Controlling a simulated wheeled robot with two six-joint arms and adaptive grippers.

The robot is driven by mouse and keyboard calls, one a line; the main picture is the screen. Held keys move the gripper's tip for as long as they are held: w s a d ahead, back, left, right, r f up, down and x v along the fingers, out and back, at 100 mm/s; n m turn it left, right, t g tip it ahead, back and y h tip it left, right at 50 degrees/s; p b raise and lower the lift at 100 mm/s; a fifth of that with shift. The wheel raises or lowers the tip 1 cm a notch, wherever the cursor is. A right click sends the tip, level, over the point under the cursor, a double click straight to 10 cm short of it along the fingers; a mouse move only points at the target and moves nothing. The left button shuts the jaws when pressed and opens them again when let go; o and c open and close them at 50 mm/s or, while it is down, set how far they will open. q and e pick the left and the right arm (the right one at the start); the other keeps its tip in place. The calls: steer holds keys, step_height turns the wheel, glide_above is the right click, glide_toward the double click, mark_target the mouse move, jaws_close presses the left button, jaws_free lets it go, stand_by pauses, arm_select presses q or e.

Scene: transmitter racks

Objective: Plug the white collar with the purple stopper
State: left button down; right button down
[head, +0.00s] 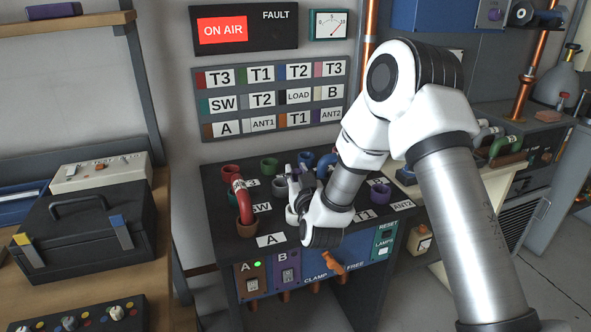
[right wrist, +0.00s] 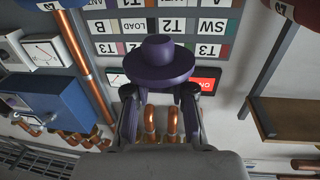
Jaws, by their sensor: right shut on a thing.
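The purple stopper (right wrist: 158,62), with a wide brim and a round knob, is held between the fingertips of my right gripper (right wrist: 160,92) in the right wrist view. In the head view my right gripper (head: 301,182) is over the middle of the dark bench top, and the stopper cannot be made out there. A pale collar (head: 292,215), which looks like the white one, shows partly just left of my right wrist. The wrist hides much of it, so I cannot tell its opening. My left gripper is not in view.
The black bench (head: 225,200) carries several coloured collars, including a green collar (head: 270,165) and a purple collar (head: 380,194). An orange clamp handle (head: 334,263) is on the front panel.

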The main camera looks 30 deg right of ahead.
steer(key=shift+s, duration=0.1)
steer(key=shift+a+f+b, duration=0.1)
steer(key=shift+f+b, duration=2.25)
steer(key=shift+f, duration=0.55)
steer(key=shift+f, duration=0.1)
steer(key=shift+f+b, duration=0.35)
steer(key=shift+b, duration=0.05)
steer(key=shift+f+b, duration=0.7)
steer(key=shift+f, duration=0.2)
steer(key=c, duration=0.9)
jaws_free()
steer(key=shift+s, duration=0.1)
